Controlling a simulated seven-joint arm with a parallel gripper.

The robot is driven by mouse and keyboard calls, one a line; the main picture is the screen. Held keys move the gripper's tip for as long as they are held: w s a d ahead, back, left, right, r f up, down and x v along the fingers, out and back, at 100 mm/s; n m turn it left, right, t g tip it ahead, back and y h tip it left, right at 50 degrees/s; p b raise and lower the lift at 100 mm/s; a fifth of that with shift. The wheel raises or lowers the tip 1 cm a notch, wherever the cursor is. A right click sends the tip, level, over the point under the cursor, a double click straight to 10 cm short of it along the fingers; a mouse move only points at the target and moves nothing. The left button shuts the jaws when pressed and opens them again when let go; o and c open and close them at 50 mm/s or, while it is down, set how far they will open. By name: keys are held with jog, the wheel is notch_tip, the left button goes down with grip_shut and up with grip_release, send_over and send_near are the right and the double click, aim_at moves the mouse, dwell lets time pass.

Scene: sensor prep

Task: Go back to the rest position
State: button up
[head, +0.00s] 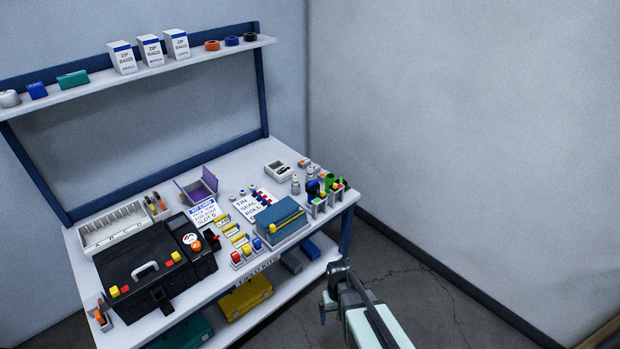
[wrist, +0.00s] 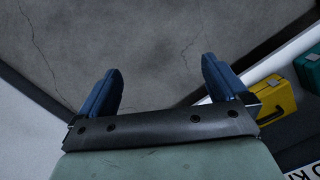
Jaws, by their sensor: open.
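My gripper (wrist: 160,92) is open and empty in the wrist view, its two blue fingers spread apart over bare grey floor. In the head view my arm's end (head: 338,285) shows at the bottom, off the front right of the workbench (head: 160,328) and apart from it. The fingertips are too small to make out there.
The bench holds a black case (head: 150,268), a blue-grey box (head: 281,221), a white divided tray (head: 113,227) and a purple bin (head: 196,187). A yellow case (head: 245,298) sits on the lower shelf; it also shows in the wrist view (wrist: 272,98). The floor (head: 440,290) at right is clear.

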jog(key=w+a+r+t, duration=0.1)
jog(key=w+a+r, duration=0.4)
jog(key=w, duration=0.5)
jog(key=w+a+r+t, duration=0.2)
jog(key=w+a+r, duration=0.4)
jog(key=w+r, duration=0.4)
jog(key=w+a+r+n+t, duration=0.1)
jog(key=w+a+r, duration=0.5)
jog(key=w, duration=0.5)
notch_tip(320, 180, up, 2)
jog(key=shift+w+r+t, duration=0.1)
jog(key=shift+t, duration=0.3)
jog(key=w+a+r+m+t, duration=0.1)
jog(key=w+a+r+m, duration=0.35)
jog(key=w+r, duration=1.05)
jog(key=w+a+r+m+h, duration=0.2)
jog(key=w+r, duration=0.1)
jog(key=w, duration=0.1)
jog(key=w+d+f+m, duration=0.2)
jog(key=d+f+m, duration=0.2)
jog(key=f, duration=0.5)
jog(key=shift+w+d+m+g+h, duration=0.15)
jog(key=shift+d+m+g+h, duration=0.15)
jog(key=shift+m, duration=0.75)
